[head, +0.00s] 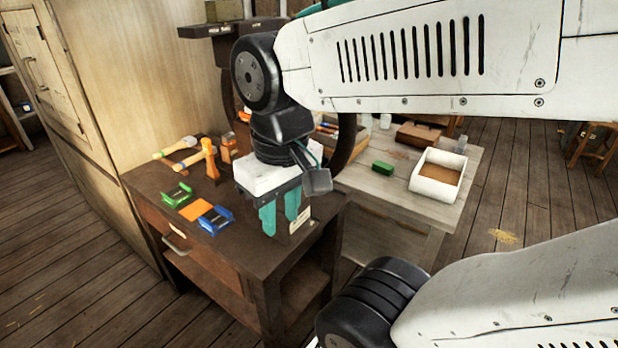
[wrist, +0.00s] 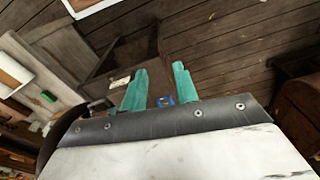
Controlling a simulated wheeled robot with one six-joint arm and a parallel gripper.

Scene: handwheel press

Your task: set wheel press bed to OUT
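The wheel press stands on the dark workbench (head: 150,195), mostly hidden behind my arm and gripper in the head view. A dark curved piece, probably its handwheel rim (head: 352,148), shows right of my gripper. It also seems to show at the left of the wrist view (wrist: 58,135). A dark block with a pale label (head: 300,219) sits just behind my fingers; the label's writing is too small to read. My gripper (head: 281,216) points down, its teal fingers apart with nothing visible between them. In the wrist view the fingers (wrist: 160,75) are also apart. The bed's position cannot be told.
Green (head: 177,194) and blue (head: 215,220) holders flank an orange square (head: 194,210) on the bench. A mallet (head: 209,158) and other tools lie behind. A pale table (head: 455,190) at right holds a white tray (head: 437,188) and a green block (head: 382,168). Floor in front is clear.

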